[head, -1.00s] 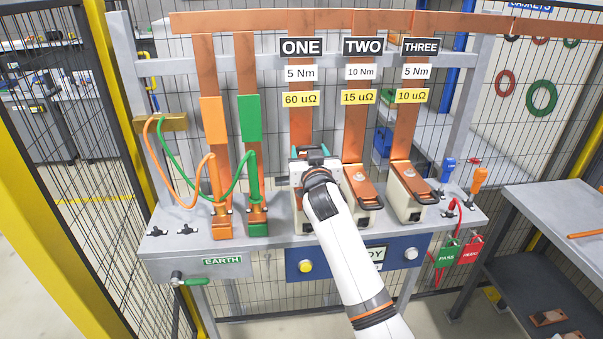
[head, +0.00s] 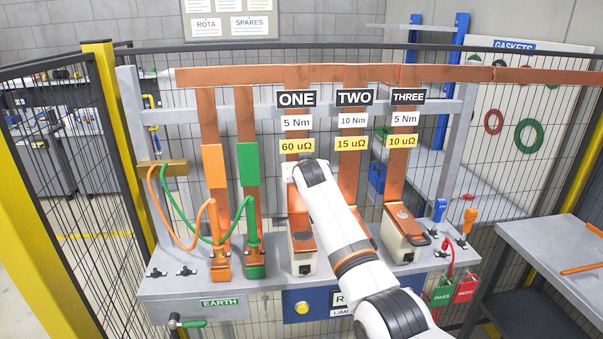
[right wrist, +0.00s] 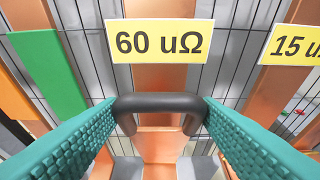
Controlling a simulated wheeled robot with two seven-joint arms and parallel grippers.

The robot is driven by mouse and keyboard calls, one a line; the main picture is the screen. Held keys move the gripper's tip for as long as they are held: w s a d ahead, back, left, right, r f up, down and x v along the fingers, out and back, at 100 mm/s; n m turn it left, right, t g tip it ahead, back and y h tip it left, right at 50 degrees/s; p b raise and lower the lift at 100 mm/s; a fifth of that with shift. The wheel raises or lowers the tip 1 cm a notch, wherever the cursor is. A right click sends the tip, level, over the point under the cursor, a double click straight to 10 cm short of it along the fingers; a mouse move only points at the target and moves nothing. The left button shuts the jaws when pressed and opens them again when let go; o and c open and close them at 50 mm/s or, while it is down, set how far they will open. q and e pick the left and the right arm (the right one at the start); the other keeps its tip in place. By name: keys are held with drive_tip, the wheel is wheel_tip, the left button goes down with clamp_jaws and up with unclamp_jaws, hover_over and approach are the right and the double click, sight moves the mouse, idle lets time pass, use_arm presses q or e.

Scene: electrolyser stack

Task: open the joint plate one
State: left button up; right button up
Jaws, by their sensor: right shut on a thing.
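Joint one stands below the black ONE sign (head: 296,98) in the head view; its pale block (head: 302,262) is at the bench's front. My right gripper (head: 291,170) is raised in front of the copper bar, just under the yellow 60 uΩ label (head: 298,146). In the right wrist view its teal fingers (right wrist: 160,110) are on both sides of a black loop handle (right wrist: 160,101), and they are shut on it. A copper surface (right wrist: 158,146) shows below the handle. My arm hides most of the plate in the head view. My left gripper is not in view.
Joint two is mostly behind my arm. Joint three (head: 403,235) has its copper plate lying flat. Orange and green earth cables (head: 210,225) stand left of joint one. Blue and orange handles (head: 440,210) and red and green tags (head: 463,289) are at right.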

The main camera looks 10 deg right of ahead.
drive_tip(key=shift+w+r, duration=0.3)
drive_tip(key=shift+w, duration=0.05)
idle(0.4)
drive_tip(key=o, duration=1)
drive_tip(key=shift+s+d, duration=0.1)
drive_tip(key=shift+s, duration=0.05)
drive_tip(key=shift+s, duration=0.1)
drive_tip(key=b+v, duration=0.5)
drive_tip(key=v, duration=0.6)
drive_tip(key=shift+s+r, duration=0.3)
drive_tip(key=shift+s, duration=0.05)
